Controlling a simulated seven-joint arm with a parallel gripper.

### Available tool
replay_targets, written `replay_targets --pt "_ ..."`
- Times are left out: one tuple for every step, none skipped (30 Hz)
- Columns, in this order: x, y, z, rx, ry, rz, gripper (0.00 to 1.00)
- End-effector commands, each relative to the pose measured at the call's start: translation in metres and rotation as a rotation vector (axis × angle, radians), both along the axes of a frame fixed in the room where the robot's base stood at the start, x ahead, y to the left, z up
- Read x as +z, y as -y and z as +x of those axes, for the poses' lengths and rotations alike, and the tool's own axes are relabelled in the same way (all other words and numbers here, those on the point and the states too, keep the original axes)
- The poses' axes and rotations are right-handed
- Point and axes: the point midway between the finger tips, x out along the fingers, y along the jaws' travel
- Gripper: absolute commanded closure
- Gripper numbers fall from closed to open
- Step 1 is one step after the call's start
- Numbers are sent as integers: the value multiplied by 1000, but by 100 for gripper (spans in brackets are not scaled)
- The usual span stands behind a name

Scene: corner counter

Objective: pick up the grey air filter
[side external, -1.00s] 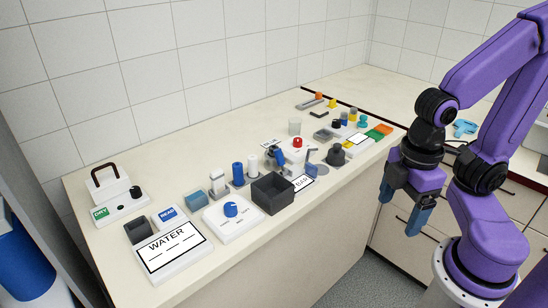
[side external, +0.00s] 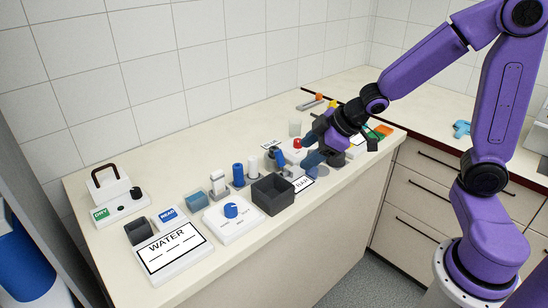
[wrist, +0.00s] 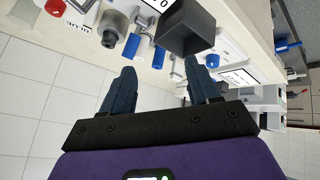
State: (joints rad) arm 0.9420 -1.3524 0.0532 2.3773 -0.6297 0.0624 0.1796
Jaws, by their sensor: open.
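I cannot tell for certain which piece is the grey air filter. A grey rounded piece (wrist: 113,28), which may be it, shows at the upper left of the wrist view, beyond my left fingertip. My gripper (side external: 309,148) is over the right-middle part of the counter, fingers pointing left along it. In the wrist view my gripper (wrist: 160,70) has its two dark blue fingers apart with nothing between them. In the side view, my wrist and fingers hide several small pieces around it.
A dark grey open box (side external: 272,195) stands near the counter's front edge, and also shows in the wrist view (wrist: 187,30). A blue cylinder (side external: 237,172), a blue-knobbed white panel (side external: 231,217) and a WATER sign (side external: 173,254) are left. A red button (side external: 297,143) stands close behind the fingers.

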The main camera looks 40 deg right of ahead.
Motion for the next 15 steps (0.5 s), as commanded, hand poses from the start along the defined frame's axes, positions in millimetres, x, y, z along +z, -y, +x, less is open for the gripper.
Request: replay_targets --pt "-3 14 18 -14 31 24 39" --pt "-4 21 28 -12 53 41 39" --pt "-5 30 39 -9 77 64 39" --pt "-6 36 46 -6 94 84 39" --pt "-7 43 53 -1 110 103 39" --pt "-9 53 61 5 129 132 39" --pt "-10 61 66 10 140 153 39" --pt "-12 69 70 16 151 176 39" --pt "-14 79 74 25 164 210 39" --pt "-16 87 76 31 172 236 39" --pt "-17 95 77 38 178 263 39" --pt "-20 105 77 47 187 302 39" --pt "-21 113 77 54 191 331 39" --pt "-22 120 76 60 194 362 39" --pt "-24 128 73 69 198 401 39"
